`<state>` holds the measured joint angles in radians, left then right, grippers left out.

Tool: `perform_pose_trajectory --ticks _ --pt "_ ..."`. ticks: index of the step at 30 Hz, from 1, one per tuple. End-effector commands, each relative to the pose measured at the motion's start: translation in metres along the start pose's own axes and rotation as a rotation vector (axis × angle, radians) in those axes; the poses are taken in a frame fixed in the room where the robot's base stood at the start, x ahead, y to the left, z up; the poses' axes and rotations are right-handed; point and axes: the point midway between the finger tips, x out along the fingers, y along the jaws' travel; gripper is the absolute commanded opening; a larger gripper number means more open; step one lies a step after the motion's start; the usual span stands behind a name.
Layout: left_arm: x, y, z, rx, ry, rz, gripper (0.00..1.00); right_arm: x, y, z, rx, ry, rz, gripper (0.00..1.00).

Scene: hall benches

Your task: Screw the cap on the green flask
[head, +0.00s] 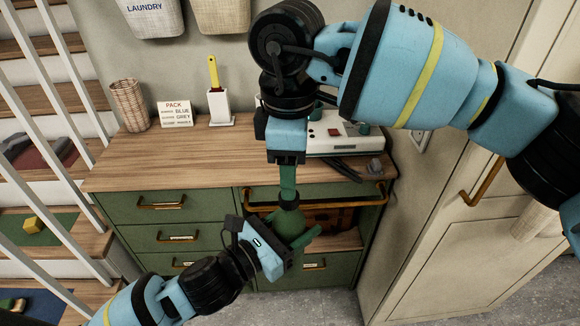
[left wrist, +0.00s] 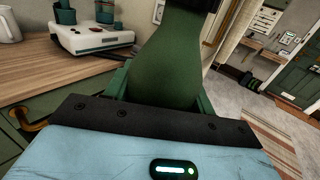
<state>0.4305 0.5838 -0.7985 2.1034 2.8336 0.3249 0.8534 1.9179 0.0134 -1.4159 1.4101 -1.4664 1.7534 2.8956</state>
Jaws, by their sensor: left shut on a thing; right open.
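The green flask (head: 286,221) is upright in front of the cabinet, clear of the floor. It also fills the middle of the left wrist view (left wrist: 170,62). My left gripper (head: 298,241) is shut around the flask's body from below. My right gripper (head: 288,188) points straight down directly above the flask, its open fingers at the flask's neck. The flask's top is hidden by these fingers, so I cannot tell whether the cap is on it. A dark part shows at the neck in the left wrist view, cut by the top edge; I cannot tell what it is.
Behind stands a green cabinet with a wooden top (head: 190,160). On it are a wicker cup (head: 129,105), a PACK sign (head: 175,114), a white holder (head: 220,107) and a white device (head: 335,138). Stair railings (head: 65,100) are left, a pale door (head: 470,240) right.

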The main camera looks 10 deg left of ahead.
Motion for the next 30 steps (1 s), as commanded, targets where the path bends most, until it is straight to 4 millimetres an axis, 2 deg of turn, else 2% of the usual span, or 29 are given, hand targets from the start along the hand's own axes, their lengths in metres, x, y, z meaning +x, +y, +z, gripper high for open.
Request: perform_pose_trajectory --ticks 5,8,30 --pt "0.0 0.0 0.002 0.001 -0.004 -0.001 0.0 -0.001 0.0 0.0 -0.078 0.0 0.001 0.52" --pt "0.0 0.0 0.002 0.001 -0.004 -0.001 0.0 -0.002 0.0 0.0 -0.194 0.0 0.001 0.52" --pt "0.0 0.0 0.002 0.001 -0.004 -0.001 0.0 -0.011 0.0 -0.001 -1.389 0.001 0.002 0.52"
